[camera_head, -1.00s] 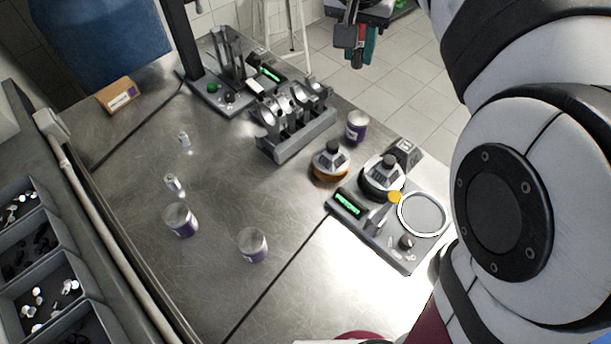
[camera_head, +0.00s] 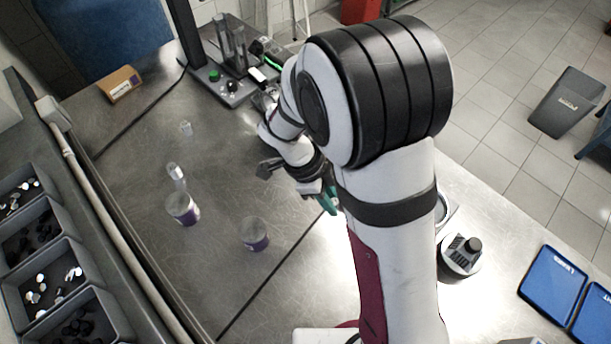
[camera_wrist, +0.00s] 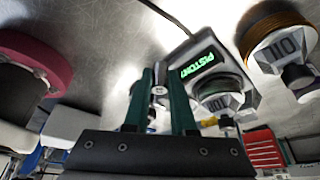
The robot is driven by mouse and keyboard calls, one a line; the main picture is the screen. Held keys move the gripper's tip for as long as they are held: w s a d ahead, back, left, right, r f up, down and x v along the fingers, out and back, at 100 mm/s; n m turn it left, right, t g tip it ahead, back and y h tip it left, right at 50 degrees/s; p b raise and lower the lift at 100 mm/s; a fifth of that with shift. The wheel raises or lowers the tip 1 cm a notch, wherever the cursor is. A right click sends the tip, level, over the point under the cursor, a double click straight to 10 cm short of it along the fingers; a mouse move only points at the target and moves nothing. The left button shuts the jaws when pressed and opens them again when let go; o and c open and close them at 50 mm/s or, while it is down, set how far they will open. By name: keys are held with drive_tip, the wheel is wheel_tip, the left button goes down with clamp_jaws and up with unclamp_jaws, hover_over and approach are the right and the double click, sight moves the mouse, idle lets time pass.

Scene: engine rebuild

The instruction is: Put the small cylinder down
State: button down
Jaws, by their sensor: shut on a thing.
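My gripper shows in the head view (camera_head: 328,200), low over the middle of the bench. In the wrist view its green fingers (camera_wrist: 160,100) are closed on a small silvery cylinder (camera_wrist: 160,90), seen nearly end-on between the fingertips. The cylinder cannot be made out in the head view. Two small clear-looking cylinders (camera_head: 176,172) (camera_head: 186,128) stand on the bench to the left of my gripper. I cannot tell from the wrist view whether the held cylinder touches anything.
A device with a green screen (camera_wrist: 198,64) and an orange-based round part (camera_wrist: 275,35) lie close by in the wrist view. My arm hides much of the right bench in the head view.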

drive_tip(key=a+f, duration=0.2)
drive_tip(key=a, duration=0.1)
drive_tip(key=w+a+f, duration=0.1)
drive_tip(key=a, duration=0.1)
drive_tip(key=shift+a+f, duration=0.1)
drive_tip(key=shift+f, duration=0.1)
drive_tip(key=shift+w+a+f, duration=0.1)
drive_tip(key=shift+f, duration=1.85)
drive_tip(key=shift+f, duration=0.15)
drive_tip(key=c, duration=0.7)
unclamp_jaws()
drive_tip(key=shift+c, duration=0.2)
drive_tip(key=s+v, duration=0.1)
drive_tip(key=v, duration=1.1)
drive_tip(key=s+d+r+n+y, duration=0.3)
drive_tip(key=s+d+r+n, duration=0.35)
drive_tip(key=d+r, duration=0.25)
drive_tip(key=s+d+r+n+y, duration=0.1)
drive_tip(key=s+d+n+y, duration=0.2)
drive_tip(key=s+n, duration=0.4)
drive_tip(key=s, duration=0.4)
drive_tip(key=shift+s+n+t, duration=0.3)
drive_tip(key=shift+n, duration=0.05)
